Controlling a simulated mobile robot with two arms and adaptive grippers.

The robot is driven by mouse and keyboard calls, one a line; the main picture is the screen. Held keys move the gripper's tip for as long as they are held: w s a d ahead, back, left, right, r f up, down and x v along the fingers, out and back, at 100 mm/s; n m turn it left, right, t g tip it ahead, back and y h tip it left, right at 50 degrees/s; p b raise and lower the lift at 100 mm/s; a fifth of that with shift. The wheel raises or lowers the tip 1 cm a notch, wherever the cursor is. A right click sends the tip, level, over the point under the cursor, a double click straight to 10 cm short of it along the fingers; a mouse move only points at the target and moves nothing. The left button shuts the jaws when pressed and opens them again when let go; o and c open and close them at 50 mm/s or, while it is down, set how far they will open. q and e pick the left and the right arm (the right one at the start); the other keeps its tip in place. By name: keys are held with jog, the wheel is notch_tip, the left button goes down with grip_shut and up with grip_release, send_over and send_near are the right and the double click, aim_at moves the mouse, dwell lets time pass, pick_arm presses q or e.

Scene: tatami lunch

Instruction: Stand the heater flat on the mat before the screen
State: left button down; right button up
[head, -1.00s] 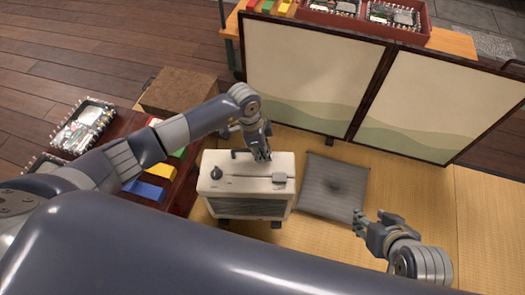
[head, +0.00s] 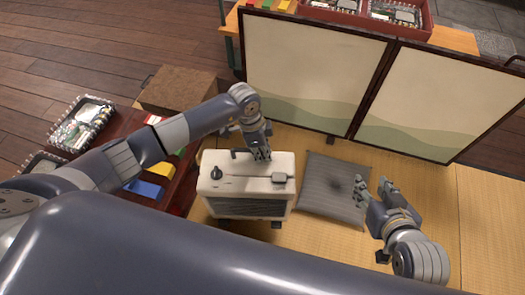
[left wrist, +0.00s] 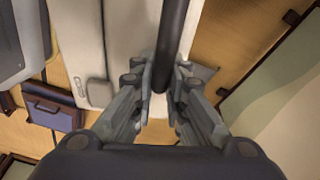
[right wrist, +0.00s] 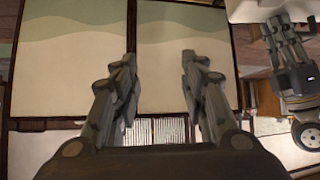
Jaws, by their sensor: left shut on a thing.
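The heater (head: 247,184) is a cream box with a knob, dark feet and a dark bar handle on top. It stands left of the grey square pad (head: 318,205) on the tatami mat (head: 427,200). I cannot tell whether its feet touch the mat. My left gripper (head: 262,154) is over its top, shut on the dark handle (left wrist: 174,35), which passes between the fingers in the left wrist view. The two-panel screen (head: 310,75) stands behind. My right gripper (head: 374,188) is open and empty at the pad's right edge.
A low dark table (head: 108,160) with coloured blocks and a brown box (head: 177,90) is left of the heater. A red tray (head: 412,24) sits on a bench behind the screen. The tatami right of the pad is clear.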

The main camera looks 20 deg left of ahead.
pick_arm(q)
jog(key=shift+w+d+f+b, duration=0.1)
jog(key=shift+f+b, duration=0.15)
jog(key=shift+b, duration=0.25)
jog(key=shift+f+b, duration=0.25)
jog(key=shift+b, duration=0.05)
jog(key=shift+f+b, duration=0.6)
jog(key=shift+f, duration=0.55)
jog(key=shift+f+b, duration=0.3)
jog(key=shift+f, duration=0.6)
pick_arm(e)
jog(key=w+a+r+t+y, duration=0.1)
jog(key=w+a+r+t, duration=0.1)
jog(key=r, duration=0.5)
jog(key=w+a+r+t+y, duration=0.1)
jog(key=w+r+t+y, duration=0.1)
jog(key=w+r+t, duration=0.2)
jog(key=shift+a+r+t, duration=0.35)
jog(key=shift+r+t, duration=1.35)
jog(key=shift+r, duration=0.5)
